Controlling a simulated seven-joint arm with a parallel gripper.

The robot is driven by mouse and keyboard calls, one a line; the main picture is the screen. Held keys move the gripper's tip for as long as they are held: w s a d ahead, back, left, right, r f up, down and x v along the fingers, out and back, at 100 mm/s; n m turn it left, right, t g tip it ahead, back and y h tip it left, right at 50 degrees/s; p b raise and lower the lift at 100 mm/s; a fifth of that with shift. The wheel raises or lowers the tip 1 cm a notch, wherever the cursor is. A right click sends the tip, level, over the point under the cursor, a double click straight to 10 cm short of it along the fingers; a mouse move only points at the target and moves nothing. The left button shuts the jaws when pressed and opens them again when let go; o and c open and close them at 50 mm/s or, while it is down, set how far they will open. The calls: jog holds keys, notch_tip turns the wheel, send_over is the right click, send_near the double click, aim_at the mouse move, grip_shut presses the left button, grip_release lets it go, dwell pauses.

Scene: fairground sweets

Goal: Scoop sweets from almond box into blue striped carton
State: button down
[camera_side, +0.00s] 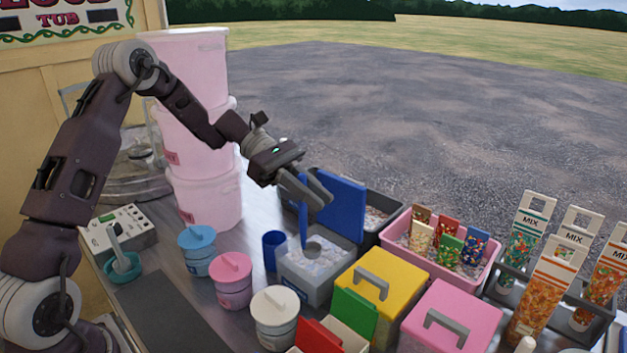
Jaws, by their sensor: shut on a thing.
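My gripper (317,190) is shut on an upright blue handle (303,226), which seems to belong to a scoop. It is above an open grey box (318,288) with pale sweets and a raised blue lid (343,208). A round grey part (313,247) at the handle's foot lies among the sweets; how deep it sits I cannot tell. The box's label is too small to read, so I cannot confirm it is the almond box. A tall carton with bluish stripes (535,205) stands in the rack at right, filled with coloured sweets.
Other MIX cartons (553,283) share the dark rack (600,312). A pink tray (473,285) holds several small packets. Yellow (372,290) and pink (455,312) lidded boxes stand between. A blue cup (273,250), lidded tubs (233,281) and stacked pink buckets (205,195) are left.

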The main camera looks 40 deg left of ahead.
notch_tip(320, 180, down, 6)
jog(key=f, duration=0.1)
notch_tip(320, 180, up, 11)
jog(key=shift+f, duration=0.15)
dwell(0.9)
